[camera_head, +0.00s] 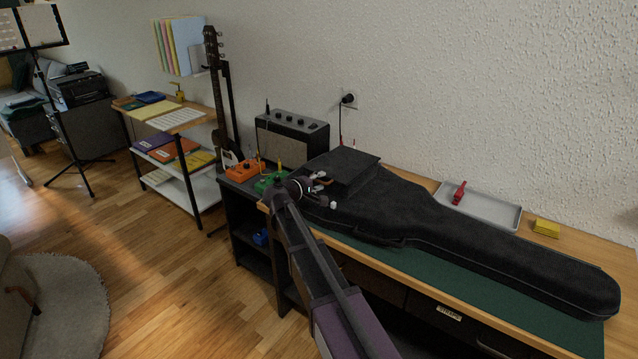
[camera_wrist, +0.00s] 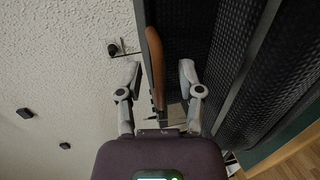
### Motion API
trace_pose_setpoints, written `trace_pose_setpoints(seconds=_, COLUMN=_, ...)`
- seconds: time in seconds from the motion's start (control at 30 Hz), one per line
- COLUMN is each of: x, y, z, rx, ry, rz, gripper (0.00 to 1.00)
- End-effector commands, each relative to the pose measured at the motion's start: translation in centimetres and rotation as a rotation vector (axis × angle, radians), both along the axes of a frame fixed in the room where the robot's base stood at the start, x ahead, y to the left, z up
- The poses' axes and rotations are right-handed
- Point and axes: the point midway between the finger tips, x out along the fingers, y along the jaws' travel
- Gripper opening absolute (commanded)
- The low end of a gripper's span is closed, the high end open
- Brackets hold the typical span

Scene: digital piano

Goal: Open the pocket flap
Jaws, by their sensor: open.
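The black soft case (camera_head: 470,235) lies along the bench. A box-like pocket with a flat top flap (camera_head: 342,165) rises from its left end. The flap looks flat and closed in the head view. My gripper (camera_head: 318,183) is at the pocket's front left edge. In the wrist view my gripper (camera_wrist: 160,68) is open, one finger on each side of a brown strip (camera_wrist: 154,60) that runs along the edge of the black textured fabric (camera_wrist: 187,30). I cannot tell whether either finger touches the strip. My arm hides part of the case's near left end.
A grey tray (camera_head: 490,210) with a red object (camera_head: 459,193) and a yellow block (camera_head: 546,228) sit behind the case. An amplifier (camera_head: 291,137), orange pedal (camera_head: 240,169) and green pedal (camera_head: 268,183) stand left of the pocket. The textured wall (camera_head: 480,80) is close behind.

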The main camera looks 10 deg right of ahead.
Motion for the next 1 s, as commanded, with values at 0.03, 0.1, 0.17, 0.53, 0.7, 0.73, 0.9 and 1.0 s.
trace_pose_setpoints(seconds=0.03, x=0.0, y=0.0, z=0.0, rx=0.000, ry=0.000, rz=0.000, gripper=0.48)
trace_pose_setpoints(seconds=0.1, x=0.0, y=0.0, z=0.0, rx=0.000, ry=0.000, rz=0.000, gripper=0.48)
trace_pose_setpoints(seconds=0.17, x=0.0, y=0.0, z=0.0, rx=0.000, ry=0.000, rz=0.000, gripper=0.48)
trace_pose_setpoints(seconds=0.53, x=0.0, y=0.0, z=0.0, rx=0.000, ry=0.000, rz=0.000, gripper=0.00)
trace_pose_setpoints(seconds=0.7, x=0.0, y=-0.1, z=0.1, rx=0.001, ry=0.002, rz=-0.002, gripper=0.00)
trace_pose_setpoints(seconds=0.73, x=0.0, y=-0.2, z=0.2, rx=0.002, ry=0.002, rz=-0.002, gripper=0.00)
trace_pose_setpoints(seconds=0.9, x=0.0, y=-0.6, z=0.6, rx=0.009, ry=0.010, rz=-0.008, gripper=0.00)
trace_pose_setpoints(seconds=1.0, x=0.1, y=-1.2, z=1.1, rx=0.019, ry=0.019, rz=-0.015, gripper=0.00)
